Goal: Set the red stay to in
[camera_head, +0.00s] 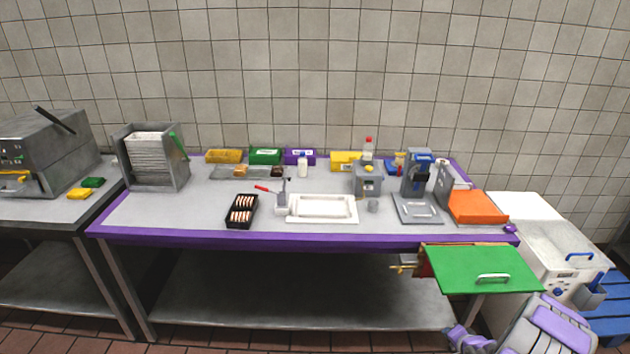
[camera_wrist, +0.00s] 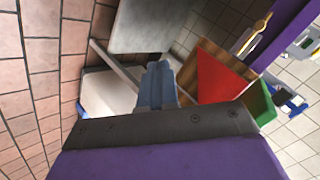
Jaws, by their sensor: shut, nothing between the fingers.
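The red stay looks to be the flat red triangular piece (camera_wrist: 218,80) in the wrist view, set against a brown wooden panel (camera_wrist: 190,65). In the head view only a thin reddish-brown strip (camera_head: 424,265) shows at the left edge of the green flap (camera_head: 480,268); the rest is hidden beneath. The flap has a pale handle and sits level at the table's front right. My gripper (camera_wrist: 157,85) is shut and empty, its fingertips left of the red piece and apart from it in the picture. In the head view my gripper (camera_head: 468,341) is low, below the flap.
The purple-edged table (camera_head: 270,239) holds a black tray (camera_head: 254,204), a white basin (camera_head: 321,220) and several machines. A brass-coloured fitting (camera_head: 405,266) sticks out left of the flap. A white cabinet (camera_head: 560,250) stands to the right. A grey lower shelf (camera_head: 300,300) is bare.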

